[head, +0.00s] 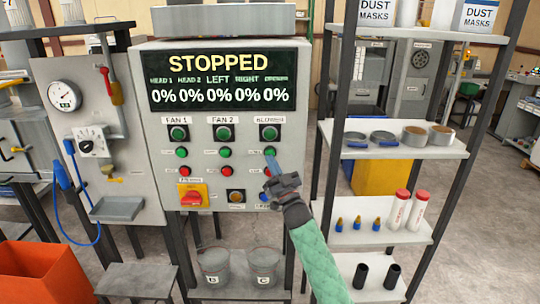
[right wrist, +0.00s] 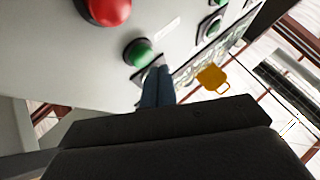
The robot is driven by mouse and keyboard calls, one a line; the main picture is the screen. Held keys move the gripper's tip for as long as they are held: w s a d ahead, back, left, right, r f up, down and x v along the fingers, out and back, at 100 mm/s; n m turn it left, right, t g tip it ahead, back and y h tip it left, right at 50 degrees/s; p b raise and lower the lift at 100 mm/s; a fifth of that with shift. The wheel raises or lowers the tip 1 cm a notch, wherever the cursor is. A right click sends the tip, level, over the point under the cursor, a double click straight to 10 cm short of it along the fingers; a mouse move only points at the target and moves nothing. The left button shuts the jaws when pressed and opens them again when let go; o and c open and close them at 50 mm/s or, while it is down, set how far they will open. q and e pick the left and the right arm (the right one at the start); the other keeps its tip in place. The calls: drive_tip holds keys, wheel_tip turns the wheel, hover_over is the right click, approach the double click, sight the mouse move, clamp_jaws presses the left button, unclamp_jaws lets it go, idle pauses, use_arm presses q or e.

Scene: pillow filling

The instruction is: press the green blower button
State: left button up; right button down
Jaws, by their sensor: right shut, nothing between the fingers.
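The grey control panel (head: 150,90) has columns labelled FAN 1, FAN 2 and BLOWER. A red button (right wrist: 108,8) is also there. The display (head: 220,80) reads STOPPED, with 0% everywhere. My left gripper is not in view.
A yellow-backed red switch (head: 191,197) is low on the panel. A shelf rack (head: 400,150) with cans and bottles stands close right of my right arm. Two buckets (head: 214,264) sit below the panel. An orange bin (head: 38,272) is at the lower left.

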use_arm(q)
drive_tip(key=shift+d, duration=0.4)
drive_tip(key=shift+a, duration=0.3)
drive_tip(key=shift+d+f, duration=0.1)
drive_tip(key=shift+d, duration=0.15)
use_arm(e)
drive_tip(key=shift+w, duration=0.4)
idle(0.4)
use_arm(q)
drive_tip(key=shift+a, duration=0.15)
use_arm(e)
drive_tip(key=shift+w, duration=0.15)
use_arm(q)
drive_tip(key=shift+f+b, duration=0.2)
drive_tip(key=shift+b, duration=0.15)
use_arm(e)
drive_tip(key=shift+w, duration=0.35)
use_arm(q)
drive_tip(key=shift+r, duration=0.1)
use_arm(e)
drive_tip(key=shift+s, duration=0.15)
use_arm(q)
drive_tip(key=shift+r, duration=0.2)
use_arm(e)
drive_tip(key=shift+s, duration=0.75)
